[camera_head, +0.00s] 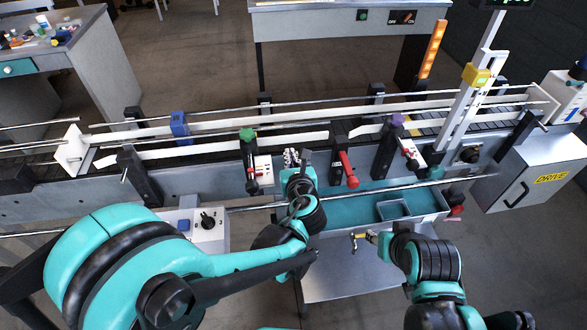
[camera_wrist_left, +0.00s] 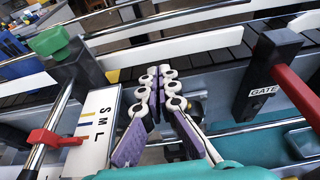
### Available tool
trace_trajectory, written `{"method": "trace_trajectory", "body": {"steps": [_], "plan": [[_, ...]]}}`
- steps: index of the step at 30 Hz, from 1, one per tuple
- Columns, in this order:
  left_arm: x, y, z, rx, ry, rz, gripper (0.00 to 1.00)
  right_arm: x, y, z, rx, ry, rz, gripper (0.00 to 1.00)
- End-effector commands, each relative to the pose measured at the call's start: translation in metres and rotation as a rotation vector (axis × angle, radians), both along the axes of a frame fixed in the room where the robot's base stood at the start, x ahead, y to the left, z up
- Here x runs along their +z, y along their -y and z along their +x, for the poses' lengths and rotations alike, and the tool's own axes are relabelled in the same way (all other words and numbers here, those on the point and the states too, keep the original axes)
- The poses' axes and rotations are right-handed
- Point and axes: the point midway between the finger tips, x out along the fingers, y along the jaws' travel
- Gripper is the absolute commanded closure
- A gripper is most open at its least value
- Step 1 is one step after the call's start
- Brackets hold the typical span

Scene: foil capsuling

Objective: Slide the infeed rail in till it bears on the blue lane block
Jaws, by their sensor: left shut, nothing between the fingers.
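The near white infeed rail (camera_head: 212,147) runs along the conveyor's left half, beside the green-knobbed clamp (camera_head: 247,135). The blue lane block (camera_head: 179,124) stands across the lane from it; a narrow gap seems to show between them. In the left wrist view, the green knob (camera_wrist_left: 48,41) and a red lever (camera_wrist_left: 54,138) sit beside a white S-M-L scale plate (camera_wrist_left: 96,130). My left gripper (camera_head: 291,157) is shut and empty, right of that plate; its fingertips (camera_wrist_left: 159,72) point at the conveyor. My right gripper (camera_head: 367,238) is low in front, its fingers unclear.
The red-handled gate clamp (camera_head: 346,160) stands just right of my left gripper. A purple-knobbed clamp (camera_head: 390,145) is further right. A teal trough (camera_head: 340,203) and a steel bar lie in front. The drive cabinet (camera_head: 530,172) stands at the right.

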Motion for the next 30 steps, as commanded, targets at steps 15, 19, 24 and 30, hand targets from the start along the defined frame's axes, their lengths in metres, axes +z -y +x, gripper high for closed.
{"method": "trace_trajectory", "body": {"steps": [15,19,24,30], "plan": [[-0.002,-0.011,0.047,-0.001,0.001,-0.001,1.00,-0.014,0.000,0.000,0.000,0.000,0.000,0.60],[-0.002,-0.011,0.046,-0.001,0.001,-0.001,1.00,-0.014,0.000,0.000,0.000,0.000,0.000,0.60],[-0.002,-0.012,0.050,0.000,0.001,-0.001,1.00,-0.014,0.000,0.000,0.000,0.000,0.000,0.60],[-0.002,-0.017,0.070,0.000,0.000,-0.001,1.00,-0.016,0.000,0.000,0.000,0.000,0.000,0.60]]}}
